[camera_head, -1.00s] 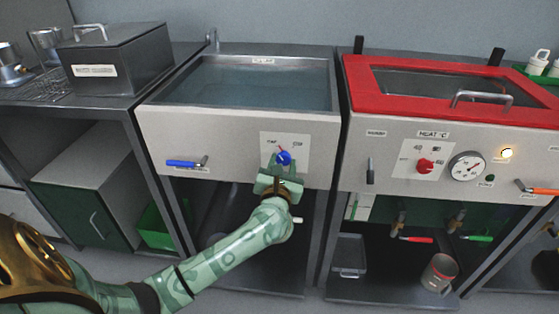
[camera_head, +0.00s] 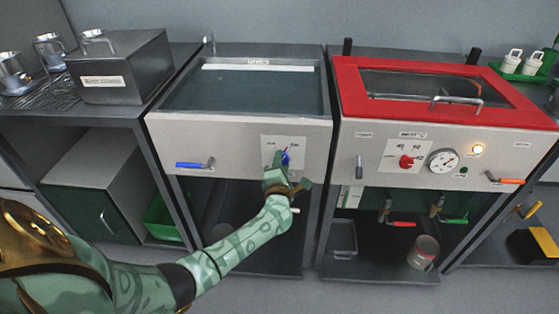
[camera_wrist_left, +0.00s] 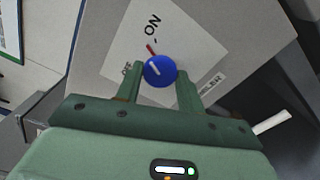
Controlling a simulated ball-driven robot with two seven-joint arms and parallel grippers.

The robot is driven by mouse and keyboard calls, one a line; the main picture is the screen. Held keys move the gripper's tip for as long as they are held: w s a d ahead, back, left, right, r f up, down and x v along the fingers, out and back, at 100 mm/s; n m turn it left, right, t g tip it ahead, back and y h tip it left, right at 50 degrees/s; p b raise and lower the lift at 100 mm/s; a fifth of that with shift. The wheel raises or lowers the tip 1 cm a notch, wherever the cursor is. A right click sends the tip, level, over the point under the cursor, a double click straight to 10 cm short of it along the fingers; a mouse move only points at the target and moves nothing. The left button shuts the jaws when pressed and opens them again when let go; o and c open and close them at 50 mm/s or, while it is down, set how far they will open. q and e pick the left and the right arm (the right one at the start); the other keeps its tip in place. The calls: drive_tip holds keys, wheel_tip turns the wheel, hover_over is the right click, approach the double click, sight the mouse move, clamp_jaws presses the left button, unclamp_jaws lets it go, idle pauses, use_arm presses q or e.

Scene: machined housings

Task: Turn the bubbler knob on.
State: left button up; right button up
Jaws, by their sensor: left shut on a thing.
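The blue bubbler knob (camera_head: 286,157) is on a white label plate (camera_head: 270,144) on the front of the middle sink unit. The pointer is towards the "ON" print; "OFF" is partly covered by a finger. My left gripper (camera_head: 284,166) is shut on the knob, tilted, one finger on each side, as the left wrist view (camera_wrist_left: 160,78) shows. My right gripper is not in view.
A blue-handled valve (camera_head: 194,165) sits left of the plate on the same panel. The water-filled basin (camera_head: 250,90) is above.

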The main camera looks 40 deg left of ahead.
use_arm(q)
drive_tip(key=shift+d+f+m+p, duration=0.1)
drive_tip(key=shift+m+p, duration=0.85)
drive_tip(key=shift+m, duration=1.15)
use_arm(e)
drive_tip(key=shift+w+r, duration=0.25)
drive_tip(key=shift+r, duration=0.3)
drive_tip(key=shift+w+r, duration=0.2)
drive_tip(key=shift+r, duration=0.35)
use_arm(q)
drive_tip(key=o, duration=1)
drive_tip(key=shift+s, duration=0.1)
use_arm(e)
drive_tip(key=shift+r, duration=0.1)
use_arm(q)
drive_tip(key=p+v, duration=0.4)
drive_tip(key=v, duration=1.2)
drive_tip(key=shift+s+p, duration=0.15)
drive_tip(key=shift+p, duration=0.2)
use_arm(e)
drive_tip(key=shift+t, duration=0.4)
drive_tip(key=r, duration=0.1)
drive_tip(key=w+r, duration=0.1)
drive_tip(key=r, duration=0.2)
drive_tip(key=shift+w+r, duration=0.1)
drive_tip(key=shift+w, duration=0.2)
